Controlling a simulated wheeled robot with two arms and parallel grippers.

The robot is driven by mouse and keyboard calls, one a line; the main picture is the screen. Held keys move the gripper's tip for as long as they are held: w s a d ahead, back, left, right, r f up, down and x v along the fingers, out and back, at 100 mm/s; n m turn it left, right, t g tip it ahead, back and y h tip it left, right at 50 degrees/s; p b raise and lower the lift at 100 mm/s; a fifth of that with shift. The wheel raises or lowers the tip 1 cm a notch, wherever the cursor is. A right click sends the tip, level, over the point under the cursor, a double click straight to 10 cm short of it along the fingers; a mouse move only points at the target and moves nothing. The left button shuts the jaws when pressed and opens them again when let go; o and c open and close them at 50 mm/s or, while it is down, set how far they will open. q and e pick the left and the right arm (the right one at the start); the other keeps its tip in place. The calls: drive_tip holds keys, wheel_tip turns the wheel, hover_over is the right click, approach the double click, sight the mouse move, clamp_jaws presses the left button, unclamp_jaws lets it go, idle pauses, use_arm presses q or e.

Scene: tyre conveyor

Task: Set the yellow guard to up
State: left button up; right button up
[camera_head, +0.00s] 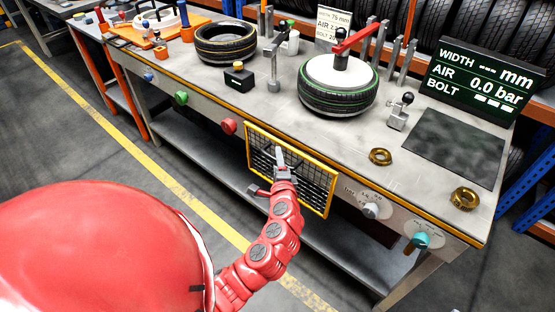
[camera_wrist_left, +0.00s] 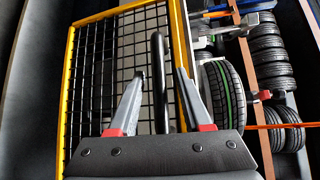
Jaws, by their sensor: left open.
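The yellow guard (camera_head: 322,205) is a yellow-framed black mesh panel hanging at the front edge of the workbench, below the top. It fills much of the left wrist view (camera_wrist_left: 69,100), where a black bar handle (camera_wrist_left: 158,85) stands out from the mesh. My left gripper (camera_head: 268,173) is in front of the mesh with its fingers apart. In the left wrist view, the handle runs between the two open fingertips (camera_wrist_left: 161,74); I cannot tell whether either touches it. The gripper hides part of the guard in the head view. My right gripper is not in view.
The workbench top (camera_head: 215,85) holds a tyre on a white hub (camera_head: 338,95) with a red-handled arm above it, another tyre (camera_head: 226,43), brass nuts (camera_head: 380,157) and a display (camera_head: 484,78). Knobs, including a red one (camera_head: 229,126) and a teal one (camera_head: 420,240), line the front.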

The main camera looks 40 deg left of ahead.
use_arm(q)
clamp_jaws()
idle(1.4)
